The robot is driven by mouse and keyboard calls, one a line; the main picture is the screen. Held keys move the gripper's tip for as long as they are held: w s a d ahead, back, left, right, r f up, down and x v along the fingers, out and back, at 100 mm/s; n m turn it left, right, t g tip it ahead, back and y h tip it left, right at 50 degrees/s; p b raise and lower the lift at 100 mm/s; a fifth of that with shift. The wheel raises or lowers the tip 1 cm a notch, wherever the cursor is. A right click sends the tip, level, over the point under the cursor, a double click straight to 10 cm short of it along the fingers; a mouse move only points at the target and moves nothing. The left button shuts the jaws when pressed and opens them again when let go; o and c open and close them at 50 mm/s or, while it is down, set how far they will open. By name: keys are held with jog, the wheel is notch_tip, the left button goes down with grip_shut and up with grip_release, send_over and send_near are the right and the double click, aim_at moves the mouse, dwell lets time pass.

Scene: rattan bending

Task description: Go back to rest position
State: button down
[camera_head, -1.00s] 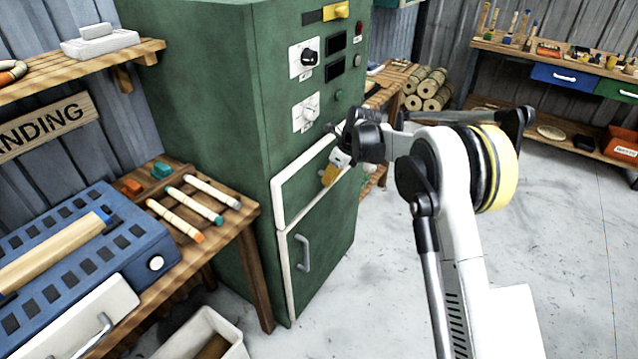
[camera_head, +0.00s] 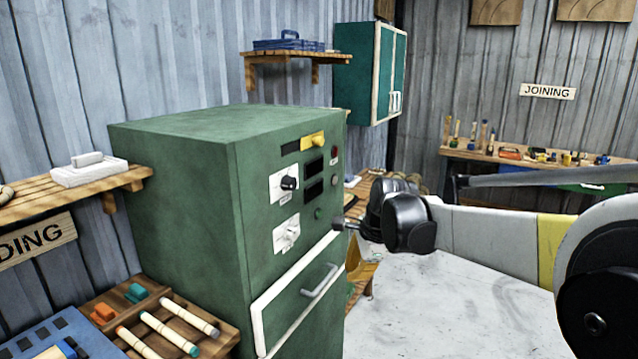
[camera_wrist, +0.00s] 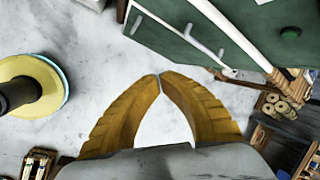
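My gripper (camera_wrist: 159,76) has two yellow fingers whose tips meet in the wrist view, with nothing between them but floor showing. In the head view my gripper (camera_head: 362,270) is partly hidden behind my arm's dark wrist joint, beside the green cabinet's right edge. My arm stretches in from the right of the head view. The green cabinet (camera_head: 190,200), with dials and a yellow switch, stands left of my gripper. The cabinet also shows at the top of the wrist view (camera_wrist: 188,50).
A workbench (camera_head: 120,345) with coloured sticks stands at the lower left, a shelf (camera_head: 120,178) above it. A teal wall cabinet (camera_head: 355,75) hangs behind. A tool bench (camera_head: 470,153) stands at the back right. The grey floor (camera_head: 450,300) is clear in the middle.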

jog(key=s+d+r+n+t+h, duration=0.1)
jog(key=s+d+r+n, duration=0.2)
jog(key=s, duration=0.5)
jog(key=s+d+r+n+t, duration=0.1)
jog(key=s+d+n, duration=0.35)
jog(key=s, duration=0.35)
jog(key=s+d+f+n, duration=0.1)
jog(key=s+f+n, duration=0.1)
jog(key=s+n, duration=0.2)
jog(key=s+d+f+n+t+h, duration=0.1)
jog(key=s+n, duration=0.3)
jog(key=s, duration=0.5)
jog(key=shift+s+d+f+h, duration=0.3)
jog(key=shift+s+d+f, duration=0.1)
jog(key=shift+d+f, duration=0.4)
jog(key=shift+n, duration=0.25)
